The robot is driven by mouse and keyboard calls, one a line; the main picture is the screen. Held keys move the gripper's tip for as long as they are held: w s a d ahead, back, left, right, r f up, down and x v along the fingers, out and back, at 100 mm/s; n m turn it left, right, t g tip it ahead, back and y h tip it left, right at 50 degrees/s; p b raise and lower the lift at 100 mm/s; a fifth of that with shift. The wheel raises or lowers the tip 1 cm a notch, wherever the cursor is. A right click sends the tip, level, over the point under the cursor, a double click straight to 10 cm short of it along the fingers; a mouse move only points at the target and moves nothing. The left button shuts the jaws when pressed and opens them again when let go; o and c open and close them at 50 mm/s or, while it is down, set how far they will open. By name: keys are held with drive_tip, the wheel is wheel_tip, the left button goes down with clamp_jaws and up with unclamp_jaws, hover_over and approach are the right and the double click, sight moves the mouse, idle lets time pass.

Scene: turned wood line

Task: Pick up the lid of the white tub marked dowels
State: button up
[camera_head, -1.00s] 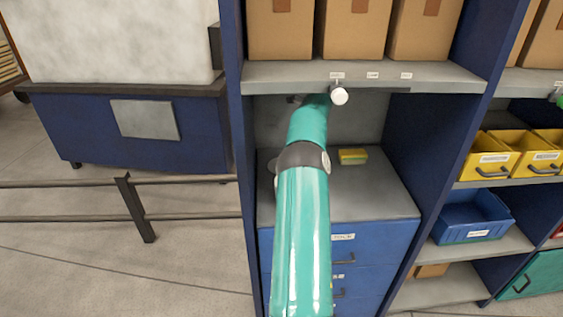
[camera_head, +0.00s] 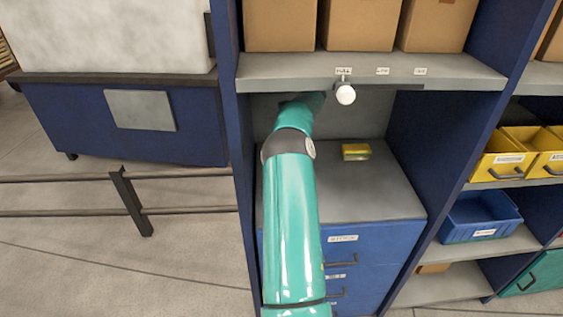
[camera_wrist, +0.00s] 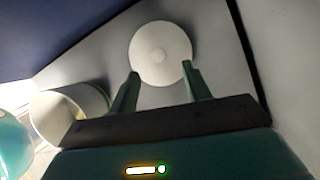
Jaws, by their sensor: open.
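In the wrist view a round white lid (camera_wrist: 147,72) with a small raised knob in its middle lies on a grey surface. My gripper (camera_wrist: 160,72) is open, with its two green fingers apart at the lid's near edge and nothing held between them. A white tub (camera_wrist: 45,112) shows at the left of the wrist view, beside the lid, with its open mouth visible. No mark can be read on it. In the head view my arm reaches into the bay under the shelf; my gripper, the lid and the tub are hidden there.
A grey shelf (camera_head: 290,71) with cardboard boxes is above the bay. A white round fitting (camera_head: 346,94) hangs at its front edge. Blue uprights bound the bay at both sides.

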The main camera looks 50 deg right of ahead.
drive_tip(key=shift+x, duration=3.15)
drive_tip(key=shift+s+a, duration=0.1)
drive_tip(key=shift+s, duration=0.05)
clamp_jaws()
